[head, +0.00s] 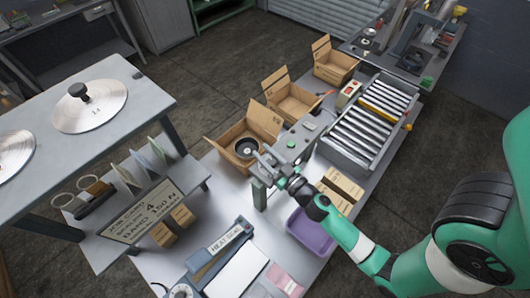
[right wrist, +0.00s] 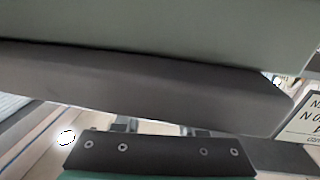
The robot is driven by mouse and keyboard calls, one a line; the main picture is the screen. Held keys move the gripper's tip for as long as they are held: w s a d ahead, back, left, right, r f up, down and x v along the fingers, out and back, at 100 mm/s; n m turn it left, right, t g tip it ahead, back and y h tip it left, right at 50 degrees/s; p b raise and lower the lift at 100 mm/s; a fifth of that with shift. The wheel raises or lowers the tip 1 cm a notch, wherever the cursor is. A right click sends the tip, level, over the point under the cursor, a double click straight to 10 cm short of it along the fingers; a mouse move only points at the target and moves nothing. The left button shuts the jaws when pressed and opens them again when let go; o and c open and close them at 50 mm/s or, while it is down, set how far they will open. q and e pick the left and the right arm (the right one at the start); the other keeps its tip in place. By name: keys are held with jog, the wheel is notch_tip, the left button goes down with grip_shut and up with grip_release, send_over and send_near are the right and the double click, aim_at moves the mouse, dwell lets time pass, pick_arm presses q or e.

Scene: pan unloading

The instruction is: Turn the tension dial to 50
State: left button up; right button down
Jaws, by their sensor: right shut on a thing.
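The grey machine (head: 301,134) with green buttons stands at the middle of the bench. My right gripper (head: 268,170) is at its near left side, shut on a small part there. I cannot make out the tension dial or its numbers; the gripper and the machine's body hide that spot. In the right wrist view, a wide dark grey bar (right wrist: 140,85) fills the middle, close to the camera, and the fingertips are hidden behind it. My left gripper is not in view.
Open cardboard boxes (head: 294,108) stand behind the machine; the nearest holds a black round thing (head: 246,148). A roller conveyor (head: 358,128) is to the right. A purple tray (head: 305,232) lies near my right arm.

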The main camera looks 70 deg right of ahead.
jog(key=shift+w+a+r+n+t+y+p, duration=0.25)
jog(key=shift+n+y+p, duration=0.45)
jog(key=shift+p, duration=0.7)
jog(key=shift+s+d+r+n+t+y+p, duration=0.1)
jog(key=shift+n+t+y+p, duration=0.25)
jog(key=shift+y+p, duration=0.85)
jog(key=shift+w+a+r+n+t+y+p, duration=0.1)
jog(key=shift+n+t+y+p, duration=0.35)
jog(key=shift+p, duration=1.2)
jog(key=shift+a+f+n+y+p, duration=0.15)
jog(key=shift+n+y+p, duration=0.15)
jog(key=shift+n+y, duration=0.35)
jog(key=y, duration=0.1)
jog(key=n+y, duration=0.2)
jog(key=y, duration=0.1)
jog(key=shift+a+f, duration=0.25)
jog(key=shift+a, duration=0.1)
jog(key=shift+s+a+n+g+y+b, duration=0.15)
jog(key=shift+a+n+g+y, duration=0.1)
jog(key=shift+n+y, duration=0.6)
jog(key=shift+a+n+g+y+b, duration=0.15)
jog(key=shift+n+y, duration=0.35)
jog(key=shift+y, duration=0.65)
jog(key=shift+a, duration=0.1)
jog(key=c, duration=0.5)
grip_release()
